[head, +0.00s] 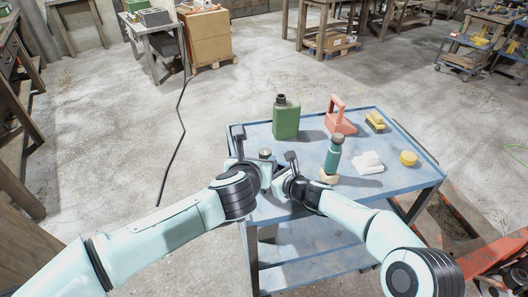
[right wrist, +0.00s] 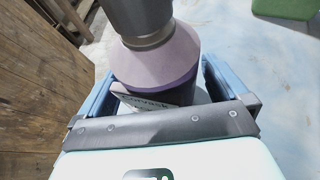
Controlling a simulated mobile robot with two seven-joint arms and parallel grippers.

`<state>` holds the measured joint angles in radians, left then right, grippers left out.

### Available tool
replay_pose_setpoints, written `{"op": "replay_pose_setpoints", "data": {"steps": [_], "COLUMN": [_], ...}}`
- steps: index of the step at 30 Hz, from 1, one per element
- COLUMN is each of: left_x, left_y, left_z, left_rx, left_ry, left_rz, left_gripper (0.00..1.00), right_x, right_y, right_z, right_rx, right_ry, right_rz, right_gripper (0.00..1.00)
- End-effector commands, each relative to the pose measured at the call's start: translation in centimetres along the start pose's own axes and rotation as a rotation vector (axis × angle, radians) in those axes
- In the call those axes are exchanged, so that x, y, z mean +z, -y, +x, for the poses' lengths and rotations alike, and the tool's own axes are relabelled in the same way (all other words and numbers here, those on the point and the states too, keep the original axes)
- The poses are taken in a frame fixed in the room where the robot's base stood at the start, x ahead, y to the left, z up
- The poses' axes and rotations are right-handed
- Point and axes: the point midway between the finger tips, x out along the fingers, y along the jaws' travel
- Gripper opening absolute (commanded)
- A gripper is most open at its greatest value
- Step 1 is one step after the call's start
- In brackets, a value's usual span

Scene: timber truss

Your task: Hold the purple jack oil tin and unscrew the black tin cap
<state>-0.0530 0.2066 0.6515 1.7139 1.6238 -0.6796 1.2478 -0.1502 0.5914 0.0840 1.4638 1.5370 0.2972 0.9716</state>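The purple tin (right wrist: 158,62) stands between the two widely spaced fingers of my right gripper (right wrist: 157,85) in the right wrist view. It has a pale purple shoulder, a darker band and a white label. Its dark cap (right wrist: 138,14) is cut off by the top edge of that view. I cannot tell whether both fingers touch the tin. In the head view the cap (head: 265,153) shows between my two wrists, and most of the tin is hidden. My left gripper (head: 246,163) is beside the tin, with its fingertips hard to make out.
The floor left of the table is mostly open.

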Motion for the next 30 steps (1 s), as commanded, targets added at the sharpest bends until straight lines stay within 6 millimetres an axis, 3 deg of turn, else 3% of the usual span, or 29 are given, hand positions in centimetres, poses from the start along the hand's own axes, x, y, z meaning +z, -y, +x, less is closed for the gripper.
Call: {"op": "replay_pose_setpoints", "data": {"steps": [10,21,30], "left_x": [0.0,0.0,0.0], "left_y": [0.0,0.0,0.0], "left_z": [0.0,0.0,0.0], "left_rx": [0.000,0.000,0.000], "left_ry": [0.000,0.000,0.000], "left_rz": [0.000,0.000,0.000], "left_gripper": [0.69,0.69,0.69], "right_x": [0.0,0.1,0.0], "right_y": [0.1,0.1,0.0], "right_z": [-1.1,-8.6,-11.9], "right_rx": [-0.002,-0.003,0.000], "right_ry": [0.000,0.001,0.000], "right_rz": [0.001,-0.001,-0.001], "right_gripper": [1.00,1.00,1.00]}}
